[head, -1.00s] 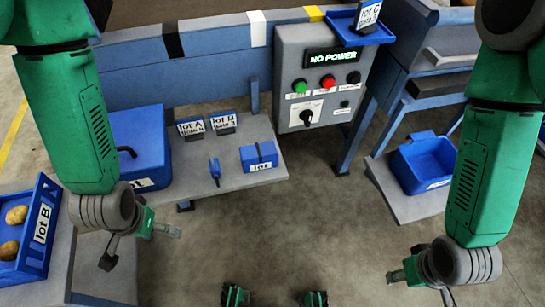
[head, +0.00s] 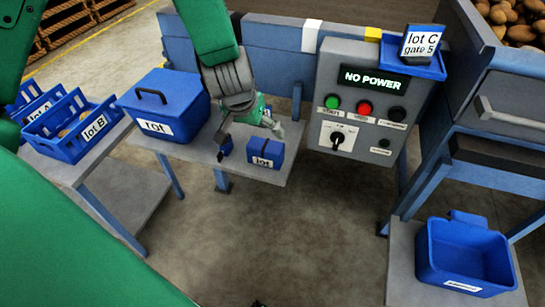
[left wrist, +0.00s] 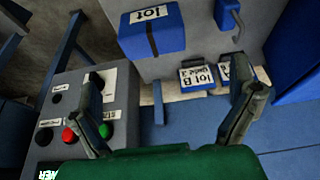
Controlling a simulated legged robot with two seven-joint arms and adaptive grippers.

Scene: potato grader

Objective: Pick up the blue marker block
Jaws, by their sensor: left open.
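The blue marker block (head: 265,153), with a dark band across it and a white "lot" label, sits on the grey shelf (head: 283,178). In the left wrist view the block (left wrist: 152,30) is at the top, beyond the fingertips. My left gripper (head: 272,127) is above the shelf, just behind the block in the head view and apart from it. Its two fingers are spread with nothing between them, as the left wrist view (left wrist: 170,108) shows.
A small blue object (head: 226,148) stands left of the block. A lidded blue bin (head: 165,105) is further left. The control box (head: 355,105) reads "NO POWER" at the right. Two lot cards (left wrist: 196,77) stand near the block. A blue tub (head: 465,250) is at lower right.

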